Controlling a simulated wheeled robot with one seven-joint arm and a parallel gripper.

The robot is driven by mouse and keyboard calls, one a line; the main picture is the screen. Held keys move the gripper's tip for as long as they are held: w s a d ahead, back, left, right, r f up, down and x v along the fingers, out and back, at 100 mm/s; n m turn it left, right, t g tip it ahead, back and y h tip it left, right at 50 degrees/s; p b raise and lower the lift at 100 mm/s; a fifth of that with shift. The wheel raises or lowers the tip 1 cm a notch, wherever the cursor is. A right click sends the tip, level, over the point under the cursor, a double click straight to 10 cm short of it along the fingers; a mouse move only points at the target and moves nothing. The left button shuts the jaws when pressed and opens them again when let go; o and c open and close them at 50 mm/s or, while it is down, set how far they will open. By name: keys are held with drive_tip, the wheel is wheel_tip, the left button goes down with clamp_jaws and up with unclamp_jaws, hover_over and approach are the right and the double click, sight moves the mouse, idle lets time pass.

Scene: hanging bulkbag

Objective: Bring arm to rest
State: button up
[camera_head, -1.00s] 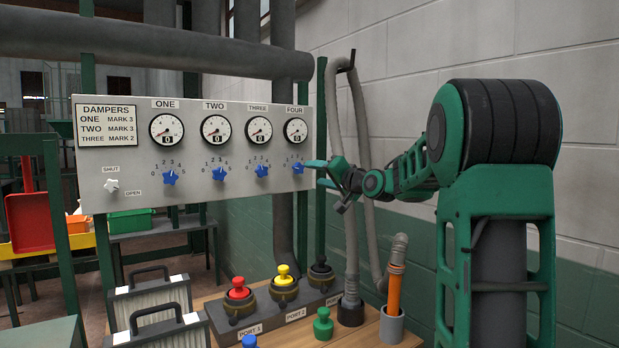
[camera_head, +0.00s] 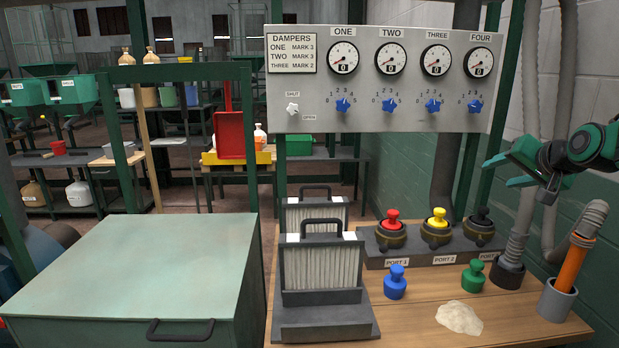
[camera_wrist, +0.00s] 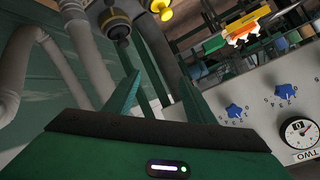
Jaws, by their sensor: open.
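My gripper (camera_head: 508,171) is at the right of the head view, in the air in front of the grey hoses and below and right of the damper panel (camera_head: 390,112). Its green fingers are apart and nothing is between them. It touches neither the panel nor the bench in that view. In the wrist view, two green fingers (camera_wrist: 160,95) stick out past the dark palm edge. The panel shows four gauges reading 0 and blue star knobs (camera_head: 433,105) below them. A white knob (camera_head: 292,109) sits at the panel's lower left, between SHUT and OPEN.
A wooden bench (camera_head: 405,318) holds a port block (camera_head: 430,257) with red, yellow and black plugs, loose blue (camera_head: 396,283) and green (camera_head: 473,277) plugs, pale powder (camera_head: 459,318), pleated filters (camera_head: 322,270) and an orange-handled tool (camera_head: 573,265) in a cup. A green cabinet (camera_head: 140,265) stands left.

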drive_tip(key=s+a+f+g, duration=0.2)
drive_tip(key=s+f+g, duration=0.2)
drive_tip(key=s, duration=0.9)
drive_tip(key=s+a+f+n+g, duration=0.1)
drive_tip(key=s+a+f+g, duration=0.2)
drive_tip(key=s+f, duration=0.5)
drive_tip(key=s+a+f+g, duration=0.3)
drive_tip(key=s+f+g, duration=0.2)
drive_tip(key=s, duration=1.3)
wheel_tip(320, 180, down, 2)
drive_tip(key=shift+f+n+y, duration=0.1)
drive_tip(key=shift+n+y, duration=0.2)
drive_tip(key=shift+y, duration=0.1)
drive_tip(key=shift+w+f, duration=0.2)
drive_tip(key=shift+w, duration=0.35)
